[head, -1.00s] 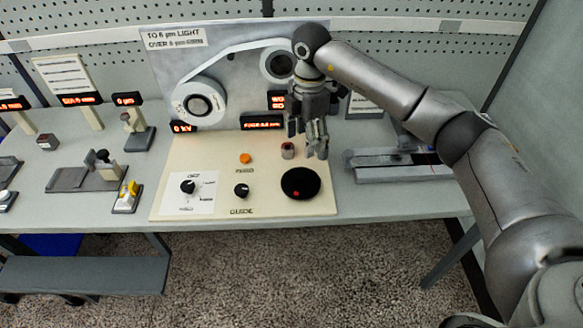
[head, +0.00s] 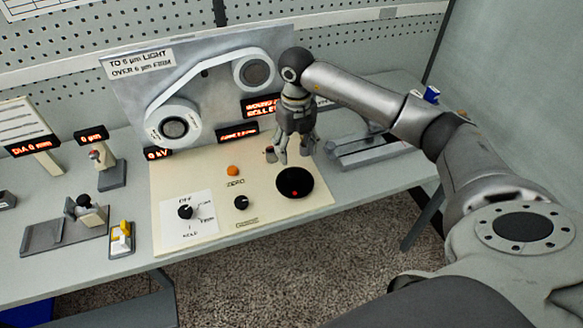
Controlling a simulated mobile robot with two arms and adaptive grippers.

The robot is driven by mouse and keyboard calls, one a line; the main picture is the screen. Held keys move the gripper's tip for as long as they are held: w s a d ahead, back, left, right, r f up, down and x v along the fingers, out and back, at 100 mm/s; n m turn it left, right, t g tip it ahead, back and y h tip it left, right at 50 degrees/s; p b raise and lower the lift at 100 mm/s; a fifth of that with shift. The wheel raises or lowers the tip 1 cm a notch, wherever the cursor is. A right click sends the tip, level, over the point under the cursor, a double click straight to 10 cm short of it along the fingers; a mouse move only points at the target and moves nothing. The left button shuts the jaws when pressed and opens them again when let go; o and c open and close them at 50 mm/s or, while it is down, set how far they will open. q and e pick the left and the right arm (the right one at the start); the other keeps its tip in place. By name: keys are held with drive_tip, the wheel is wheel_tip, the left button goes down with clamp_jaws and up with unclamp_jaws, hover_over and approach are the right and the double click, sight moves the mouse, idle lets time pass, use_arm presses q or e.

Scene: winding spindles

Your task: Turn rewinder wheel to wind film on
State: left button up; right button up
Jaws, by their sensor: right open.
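The rewinder panel (head: 190,90) stands upright at the back of the bench. It carries a lower left film reel (head: 173,127) and an upper right reel (head: 254,71), with a white film band between them. The black wheel (head: 295,183) with a red dot lies on the cream control plate (head: 260,217). My right gripper (head: 292,152) points down, open and empty, above the plate just behind the black wheel, apart from it as far as I can tell. A small knob beside the fingers is partly hidden. My left gripper is not in view.
The plate also holds an orange button (head: 233,171), a black knob (head: 241,202) and a selector knob (head: 186,211). A yellow-and-white switch (head: 121,238) and a slide fixture (head: 65,228) stand left. A grey rail fixture (head: 368,150) lies right of my gripper.

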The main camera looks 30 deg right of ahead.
sight(295, 172)
wheel_tip(295, 172, down, 8)
drive_tip(key=shift+a+f+p, duration=0.1)
drive_tip(key=shift+p, duration=1.1)
drive_tip(key=shift+f, duration=0.35)
drive_tip(key=c, duration=1)
drive_tip(key=shift+m, duration=0.3)
